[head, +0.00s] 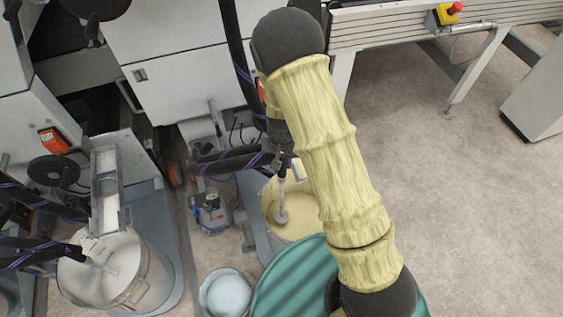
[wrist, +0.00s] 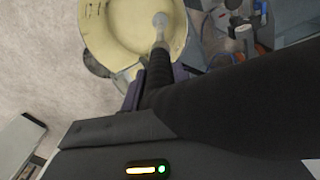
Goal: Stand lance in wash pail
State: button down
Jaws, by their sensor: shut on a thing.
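The lance (head: 282,190) hangs steeply with its pale round foot over or in the cream-coloured inside of a pot (head: 305,228). In the wrist view the lance foot (wrist: 160,20) shows against the pot's cream inside (wrist: 115,35); whether it touches the bottom I cannot tell. My gripper (head: 279,150) is shut on the lance's upper part, above the pot; its fingers are mostly hidden by my arm and the black hose. The wash pail seems to be the small round pail with pale bluish liquid (head: 228,294), left of the pot at the bottom edge.
A teal ribbed drum lid (head: 285,285) is right of the pail. A large steel pot (head: 148,283) with another hose-fed lance stands at left. A small pump unit (head: 211,212) is between. Black hoses (head: 235,160) hang near my gripper. Open floor (head: 470,220) lies to the right.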

notch_tip(320, 180, up, 22)
jog(key=p, duration=1.8)
jog(key=shift+r, duration=0.2)
jog(key=shift+f, duration=0.1)
